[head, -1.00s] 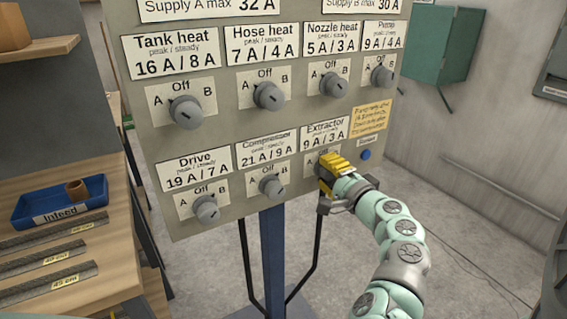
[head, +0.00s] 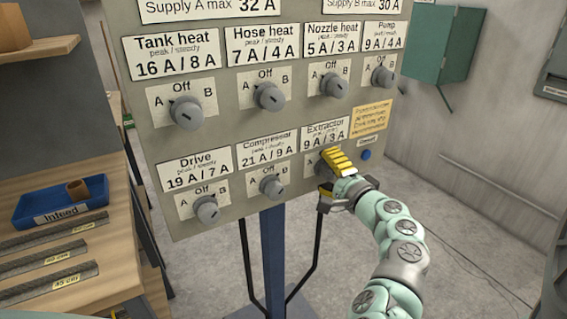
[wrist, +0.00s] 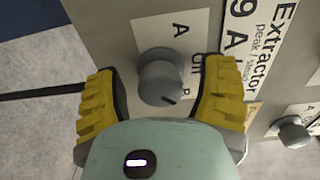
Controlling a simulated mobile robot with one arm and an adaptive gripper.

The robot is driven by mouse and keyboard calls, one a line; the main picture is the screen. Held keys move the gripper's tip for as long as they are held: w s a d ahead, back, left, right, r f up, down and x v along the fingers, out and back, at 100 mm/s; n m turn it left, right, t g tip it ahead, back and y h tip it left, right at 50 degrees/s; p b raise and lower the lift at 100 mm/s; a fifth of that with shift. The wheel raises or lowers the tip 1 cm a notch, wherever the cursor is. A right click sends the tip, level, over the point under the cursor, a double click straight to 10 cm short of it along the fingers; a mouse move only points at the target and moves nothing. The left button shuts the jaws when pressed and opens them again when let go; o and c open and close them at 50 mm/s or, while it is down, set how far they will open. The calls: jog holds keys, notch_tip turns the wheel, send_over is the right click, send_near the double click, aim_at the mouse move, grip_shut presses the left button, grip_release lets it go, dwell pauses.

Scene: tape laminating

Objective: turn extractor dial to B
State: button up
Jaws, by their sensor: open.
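The extractor dial (wrist: 160,78) is a round grey knob on the control panel, between my spread fingers in the wrist view. A dark mark shows on the lower right of its face, on the side of the letter B (wrist: 187,92); its exact alignment is hard to tell. The letter A (wrist: 180,29) is above the dial in that view. My gripper (wrist: 163,98) is open, with a yellow ribbed finger on each side of the dial and visible gaps. In the head view my gripper (head: 333,175) is at the panel below the Extractor label (head: 325,132) and partly hides the dial.
The compressor dial (head: 272,187) is left of my gripper, and the nozzle heat dial (head: 334,85) is above it. A blue button (head: 366,155) is close on the right. A wooden bench with a blue tray (head: 60,203) stands at left.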

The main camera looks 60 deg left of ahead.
jog(key=s+d, duration=0.1)
jog(key=d, duration=1.1)
jog(key=shift+r, duration=0.1)
dwell(0.4)
